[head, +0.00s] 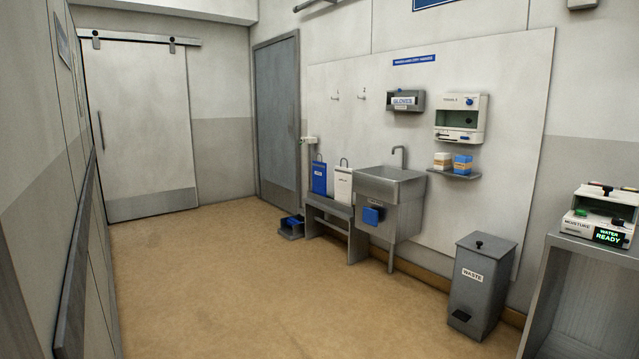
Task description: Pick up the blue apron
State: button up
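A flat blue item with a small white label and a dark loop on top, which looks like the blue apron (319,178), stands upright on a low grey bench (330,208) against the right wall. A similar white item (343,187) with a label stands just to its right. My gripper is not in view, so its state does not show.
A steel sink (388,186) stands right of the bench. A dark tray (291,228) with blue contents lies on the floor at its left. A grey waste bin (481,290) and a counter (585,255) stand nearer right. The tan floor (240,280) is clear.

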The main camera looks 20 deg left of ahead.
aim_at(318, 169)
jog(key=i+u, duration=0.25)
jog(key=i, duration=2.95)
jog(key=i+l, duration=0.1)
jog(key=i, duration=2.45)
jog(key=i+l+u, duration=0.1)
jog(key=i+u, duration=0.4)
jog(key=i, duration=0.15)
jog(key=z, duration=0.4)
jog(key=i+j+z, duration=0.15)
jog(key=j+z, duration=0.2)
jog(key=i+j+z, duration=0.1)
jog(key=j+z, duration=0.3)
jog(key=i+j+z, duration=0.1)
jog(key=j+z, duration=0.4)
jog(key=j, duration=0.75)
jog(key=j+z, duration=0.2)
jog(key=j, duration=0.7)
jog(key=k+j+z, duration=0.15)
jog(key=j, duration=0.7)
